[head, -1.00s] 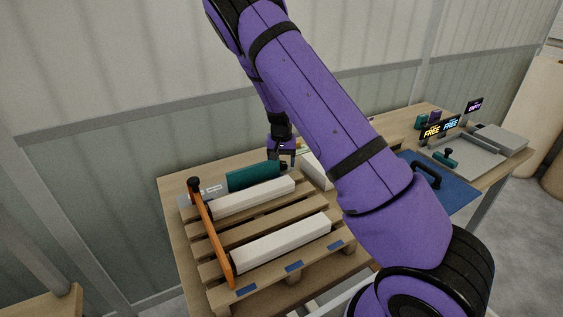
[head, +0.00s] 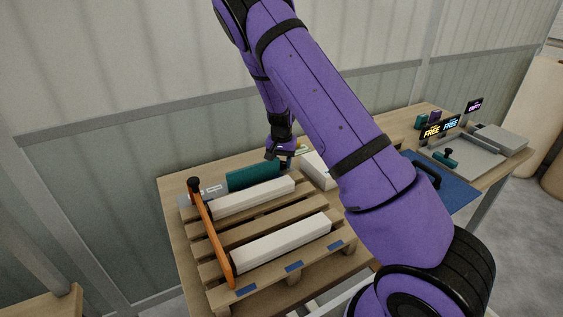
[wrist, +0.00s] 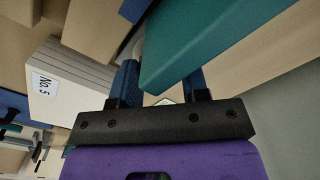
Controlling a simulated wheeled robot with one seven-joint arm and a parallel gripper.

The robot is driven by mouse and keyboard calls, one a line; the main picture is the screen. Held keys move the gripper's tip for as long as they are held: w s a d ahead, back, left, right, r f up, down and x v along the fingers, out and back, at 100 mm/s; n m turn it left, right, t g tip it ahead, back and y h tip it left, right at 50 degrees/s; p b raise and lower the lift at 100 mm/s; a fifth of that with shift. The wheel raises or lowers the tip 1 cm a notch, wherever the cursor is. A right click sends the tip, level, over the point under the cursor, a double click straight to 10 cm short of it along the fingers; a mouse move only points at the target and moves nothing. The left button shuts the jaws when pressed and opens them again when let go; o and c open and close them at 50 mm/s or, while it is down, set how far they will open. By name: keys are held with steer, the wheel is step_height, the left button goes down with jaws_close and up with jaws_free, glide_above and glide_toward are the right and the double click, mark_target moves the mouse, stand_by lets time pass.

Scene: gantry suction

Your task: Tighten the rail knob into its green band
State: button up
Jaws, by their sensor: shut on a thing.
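My gripper (head: 280,157) points down at the right end of the long teal block (head: 254,175), behind the pallet. In the wrist view its two fingers (wrist: 163,88) stand apart, and the teal block (wrist: 205,40) crosses in front of them. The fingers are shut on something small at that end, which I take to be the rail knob. The knob itself is mostly hidden by the fingers and the block, and I cannot make out a green band or the knob's position against it.
A wooden pallet (head: 262,222) carries white beams (head: 280,241) and an orange bar (head: 212,235) with a black knob (head: 193,183). A white box labelled No.5 (wrist: 70,75) is close beside my gripper. A blue mat (head: 455,192) lies right.

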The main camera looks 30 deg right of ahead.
mark_target(281, 163)
stand_by(0.3)
steer(key=o, duration=0.9)
steer(key=shift+r, duration=0.1)
step_height(281, 163, up, 11)
steer(key=shift+f, duration=0.2)
